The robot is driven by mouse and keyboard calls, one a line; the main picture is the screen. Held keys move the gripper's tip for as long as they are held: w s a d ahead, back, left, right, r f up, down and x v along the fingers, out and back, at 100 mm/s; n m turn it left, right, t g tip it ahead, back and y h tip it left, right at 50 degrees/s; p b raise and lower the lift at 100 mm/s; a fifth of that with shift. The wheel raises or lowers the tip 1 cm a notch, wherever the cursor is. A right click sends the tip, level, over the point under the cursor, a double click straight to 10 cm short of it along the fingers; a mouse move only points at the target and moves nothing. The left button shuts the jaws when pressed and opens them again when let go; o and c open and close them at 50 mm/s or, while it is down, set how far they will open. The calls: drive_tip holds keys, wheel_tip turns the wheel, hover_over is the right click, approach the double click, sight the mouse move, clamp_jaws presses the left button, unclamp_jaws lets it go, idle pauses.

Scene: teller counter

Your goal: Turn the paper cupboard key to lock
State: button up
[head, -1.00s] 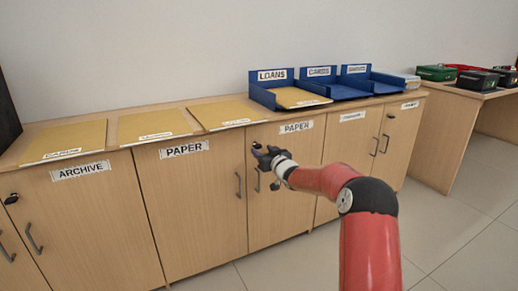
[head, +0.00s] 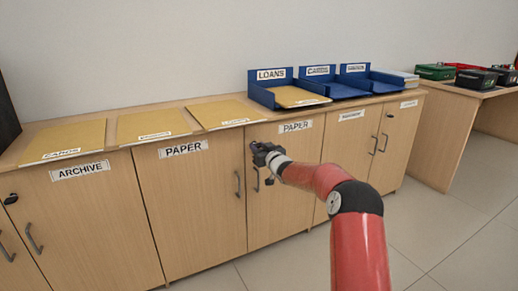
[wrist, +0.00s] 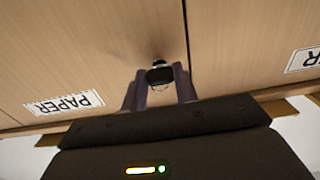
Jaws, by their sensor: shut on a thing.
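The paper cupboard (head: 283,190) has two light wood doors, each with a PAPER label, and dark bar handles near the middle seam. My gripper (head: 264,152) is at the upper left corner of its right door, below the counter edge. In the wrist view, my gripper (wrist: 159,84) is shut on the black key (wrist: 159,74), with a finger on each side of it. The key sits at the lock on the door face near the seam. The lock face is mostly hidden by the key and fingers, so I cannot tell how far the key is turned.
The archive cupboard (head: 85,230) stands to the left, with a black key in its lock (head: 11,198). Folders (head: 152,126) and blue trays (head: 320,72) lie on the counter above. A side desk (head: 455,130) stands at right. The floor in front is clear.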

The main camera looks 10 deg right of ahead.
drive_tip(key=shift+f, duration=0.1)
drive_tip(key=shift+a+n+b, duration=0.1)
drive_tip(key=shift+n+b, duration=5.25)
drive_tip(key=shift+n, duration=3.55)
drive_tip(key=o, duration=1)
